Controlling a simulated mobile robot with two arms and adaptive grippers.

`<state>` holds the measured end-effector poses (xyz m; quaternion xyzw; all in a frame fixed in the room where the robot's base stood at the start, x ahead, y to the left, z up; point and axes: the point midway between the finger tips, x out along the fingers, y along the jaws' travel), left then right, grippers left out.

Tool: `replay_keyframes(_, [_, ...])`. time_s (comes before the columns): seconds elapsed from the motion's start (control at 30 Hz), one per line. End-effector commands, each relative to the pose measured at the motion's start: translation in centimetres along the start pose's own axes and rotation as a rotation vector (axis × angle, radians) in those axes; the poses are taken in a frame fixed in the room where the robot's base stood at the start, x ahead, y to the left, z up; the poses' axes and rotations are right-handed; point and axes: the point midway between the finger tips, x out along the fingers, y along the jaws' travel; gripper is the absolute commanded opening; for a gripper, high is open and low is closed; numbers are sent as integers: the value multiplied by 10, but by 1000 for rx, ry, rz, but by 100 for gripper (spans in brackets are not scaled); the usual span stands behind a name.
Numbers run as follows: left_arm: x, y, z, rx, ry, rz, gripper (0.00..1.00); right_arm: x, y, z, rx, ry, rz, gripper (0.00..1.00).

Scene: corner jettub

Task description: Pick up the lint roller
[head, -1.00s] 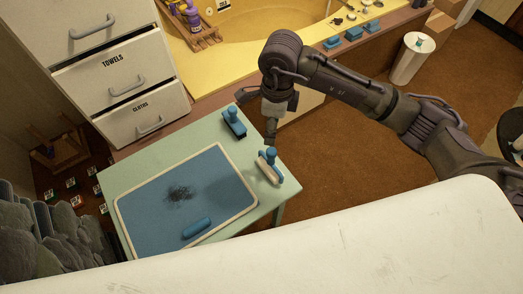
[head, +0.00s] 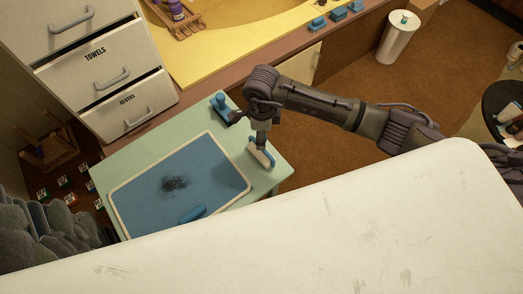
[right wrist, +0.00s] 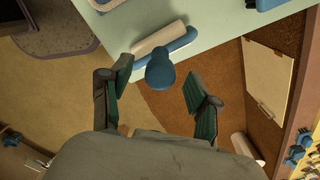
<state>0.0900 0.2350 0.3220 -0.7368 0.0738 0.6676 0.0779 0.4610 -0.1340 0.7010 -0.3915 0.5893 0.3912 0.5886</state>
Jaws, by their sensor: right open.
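The lint roller (head: 264,156), a white cylinder with a blue handle, lies on the pale green table (head: 130,153) near its right edge. In the right wrist view its white roll (right wrist: 158,38) lies at the table edge, and its round blue handle end (right wrist: 160,73) points toward my gripper. My right gripper (head: 262,140) is just above it and hides the handle in the head view. In the wrist view my right gripper (right wrist: 160,92) is open, with the handle end between and slightly beyond its fingers. Contact is not visible. My left gripper is not in view.
A blue brush (head: 221,106) stands nearby at the table's back edge. A blue mat (head: 150,195) with a dark smudge and a blue object (head: 193,214) covers much of the table. White drawers (head: 110,80) and the yellow tub (head: 245,40) stand behind.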

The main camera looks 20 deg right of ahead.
Motion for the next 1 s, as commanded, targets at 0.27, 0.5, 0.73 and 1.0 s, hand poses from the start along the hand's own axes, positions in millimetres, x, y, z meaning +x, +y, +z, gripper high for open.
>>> replay_keyframes(0.27, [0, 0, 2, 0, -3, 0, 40, 10, 0, 0, -1, -1, 0, 61])
replay_keyframes(0.5, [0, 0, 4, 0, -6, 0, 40, 10, 0, 0, -1, -1, 0, 31])
replay_keyframes(0.73, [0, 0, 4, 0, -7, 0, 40, 9, 0, 0, -1, -1, 0, 0])
replay_keyframes(1.0, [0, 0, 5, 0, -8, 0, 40, 9, 0, 0, -1, -2, -1, 0])
